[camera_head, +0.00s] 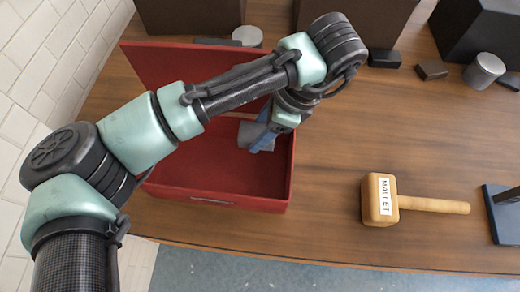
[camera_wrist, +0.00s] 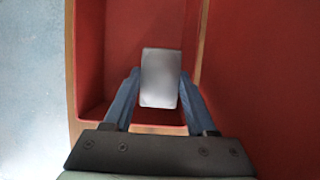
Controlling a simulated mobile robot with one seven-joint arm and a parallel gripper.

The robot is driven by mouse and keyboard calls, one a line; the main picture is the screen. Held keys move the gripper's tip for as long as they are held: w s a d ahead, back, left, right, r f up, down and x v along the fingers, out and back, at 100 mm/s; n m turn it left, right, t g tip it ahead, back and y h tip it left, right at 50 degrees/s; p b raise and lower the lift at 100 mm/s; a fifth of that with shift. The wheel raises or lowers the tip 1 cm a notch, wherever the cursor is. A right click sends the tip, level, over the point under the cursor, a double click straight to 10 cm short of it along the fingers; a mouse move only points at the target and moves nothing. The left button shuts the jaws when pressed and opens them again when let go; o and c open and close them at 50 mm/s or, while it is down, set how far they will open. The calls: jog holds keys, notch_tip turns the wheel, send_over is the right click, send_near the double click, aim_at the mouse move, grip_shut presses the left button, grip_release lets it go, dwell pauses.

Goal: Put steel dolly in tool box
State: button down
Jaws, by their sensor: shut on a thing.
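The red tool box (camera_head: 282,185) is open on the wooden table, left of centre, with its lid raised at the back. My gripper (camera_head: 262,138) is over the right part of the box, its blue fingers shut on the steel dolly (camera_head: 252,134), a grey block. The wrist view shows the dolly (camera_wrist: 160,78) between the two fingers, with the box's red inside (camera_wrist: 115,45) behind it. I cannot tell whether the dolly touches the box floor. My arm hides part of the lid and box.
A wooden mallet (camera_head: 382,200) lies right of the box. A dark blue item (camera_head: 505,215) is at the right edge. Small dark blocks (camera_head: 431,70), a grey cylinder (camera_head: 484,71) and large dark boxes (camera_head: 375,20) stand at the back. Table between box and mallet is clear.

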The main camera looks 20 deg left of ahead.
jog(key=shift+f+b, duration=0.3)
jog(key=shift+f, duration=4.05)
jog(key=shift+f, duration=0.15)
jog(key=shift+c, duration=2.4)
grip_release()
